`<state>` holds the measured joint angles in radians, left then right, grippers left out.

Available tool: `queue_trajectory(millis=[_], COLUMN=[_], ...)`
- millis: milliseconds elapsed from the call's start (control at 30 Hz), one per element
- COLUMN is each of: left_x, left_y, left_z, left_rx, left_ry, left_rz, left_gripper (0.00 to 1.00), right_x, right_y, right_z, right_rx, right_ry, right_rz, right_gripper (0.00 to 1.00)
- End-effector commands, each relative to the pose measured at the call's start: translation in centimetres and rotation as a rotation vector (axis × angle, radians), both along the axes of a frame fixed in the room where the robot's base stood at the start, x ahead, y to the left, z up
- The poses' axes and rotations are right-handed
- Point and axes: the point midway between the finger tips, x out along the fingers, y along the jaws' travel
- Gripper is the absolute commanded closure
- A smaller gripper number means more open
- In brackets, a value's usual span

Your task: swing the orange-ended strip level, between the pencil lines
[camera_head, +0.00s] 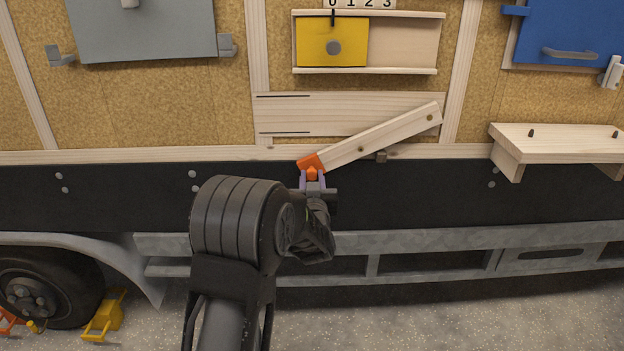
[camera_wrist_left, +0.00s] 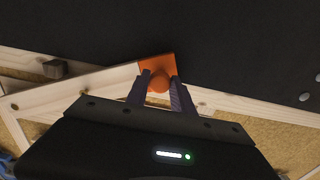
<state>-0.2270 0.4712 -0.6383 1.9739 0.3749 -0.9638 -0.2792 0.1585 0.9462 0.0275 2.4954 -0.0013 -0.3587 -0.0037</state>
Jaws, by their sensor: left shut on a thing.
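The wooden strip (camera_head: 385,136) hangs tilted in the head view, its right end high near a dark pivot and its orange end (camera_head: 308,161) low at the left. My left gripper (camera_head: 313,179) is shut on the orange knob at that end. The left wrist view shows the orange end (camera_wrist_left: 157,66) and the knob between the fingers (camera_wrist_left: 158,92). Two dark pencil lines (camera_head: 284,97) and (camera_head: 286,132) mark the left of the pale board (camera_head: 345,101). The orange end is below the lower line. My right gripper is not in view.
A small dark block (camera_head: 381,156) sits just under the strip. A wooden shelf (camera_head: 556,135) with pegs juts out at the right. A yellow sliding panel (camera_head: 332,42) is above the board. The board's left part is clear.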

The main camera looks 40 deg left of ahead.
Motion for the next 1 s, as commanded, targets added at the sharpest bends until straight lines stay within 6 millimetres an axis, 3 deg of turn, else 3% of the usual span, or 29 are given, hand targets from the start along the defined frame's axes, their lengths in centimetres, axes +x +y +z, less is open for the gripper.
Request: queue_trajectory(millis=[167,600,700,1000], left_x=[-0.4,-1.9,-2.0,-2.0], left_y=[0.6,2.6,2.6,2.7], left_z=[2.1,12.5,14.0,14.6], left_rx=[0.034,0.28,0.325,0.363], left_ry=[0.025,0.212,0.246,0.274], left_rz=[0.002,0.001,0.0,0.0], left_gripper=[1.0,1.0,1.0,1.0], right_x=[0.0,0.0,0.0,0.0], right_y=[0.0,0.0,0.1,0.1], right_z=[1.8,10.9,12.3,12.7], right_rx=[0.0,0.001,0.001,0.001], right_ry=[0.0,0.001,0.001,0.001], right_rz=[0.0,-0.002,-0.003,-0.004], right_gripper=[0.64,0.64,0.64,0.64])
